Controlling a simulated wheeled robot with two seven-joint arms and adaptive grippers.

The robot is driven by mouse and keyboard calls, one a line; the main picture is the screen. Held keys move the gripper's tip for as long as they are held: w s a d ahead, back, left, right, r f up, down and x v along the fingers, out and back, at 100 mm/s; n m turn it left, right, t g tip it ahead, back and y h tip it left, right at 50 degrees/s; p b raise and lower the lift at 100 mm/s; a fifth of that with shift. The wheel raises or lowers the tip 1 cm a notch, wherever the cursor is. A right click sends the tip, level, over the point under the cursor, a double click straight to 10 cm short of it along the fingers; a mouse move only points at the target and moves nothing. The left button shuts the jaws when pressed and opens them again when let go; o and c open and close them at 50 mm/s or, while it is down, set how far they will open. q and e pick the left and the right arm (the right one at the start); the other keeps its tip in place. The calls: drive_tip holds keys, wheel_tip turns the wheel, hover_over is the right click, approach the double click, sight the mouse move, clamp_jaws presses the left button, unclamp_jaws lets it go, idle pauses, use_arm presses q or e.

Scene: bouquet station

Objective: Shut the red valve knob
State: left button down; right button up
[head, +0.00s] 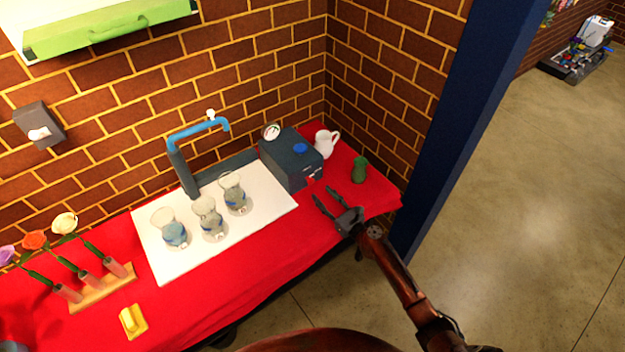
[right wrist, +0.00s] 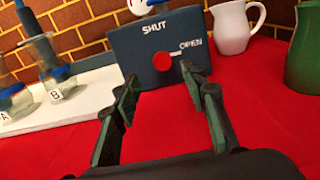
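The red valve knob (right wrist: 162,61) is on the front face of a dark grey box (head: 290,158). In the right wrist view the box shows "SHUT" above the knob and "OPEN" at its upper right. A white pointer on the knob points right, toward "OPEN". My right gripper (head: 326,198) is in front of the box, over the red cloth. In the right wrist view its two green-padded fingers (right wrist: 160,82) are apart and empty. The knob shows between and just beyond the fingertips, and I see no contact. My left gripper is not in view.
A white pitcher (head: 324,143) and a green vessel (head: 359,170) stand right of the box. Several glass vases (head: 208,217) stand on the white mat (head: 262,213) to its left, under a blue tap (head: 200,128). The red cloth (head: 225,288) before the mat is clear.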

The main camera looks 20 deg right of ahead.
sight(312, 182)
drive_tip(key=b+x, duration=0.1)
drive_tip(key=x, duration=0.4)
drive_tip(key=shift+w, duration=0.35)
drive_tip(key=shift+w+b, duration=0.25)
drive_tip(key=shift+b, duration=0.05)
drive_tip(key=shift+w+a, duration=0.15)
drive_tip(key=shift+w, duration=0.05)
drive_tip(key=c, duration=0.6)
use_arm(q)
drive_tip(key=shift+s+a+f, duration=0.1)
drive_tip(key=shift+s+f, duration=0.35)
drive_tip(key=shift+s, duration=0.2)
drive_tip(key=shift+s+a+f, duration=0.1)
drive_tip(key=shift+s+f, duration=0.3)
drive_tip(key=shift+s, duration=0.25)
use_arm(e)
clamp_jaws()
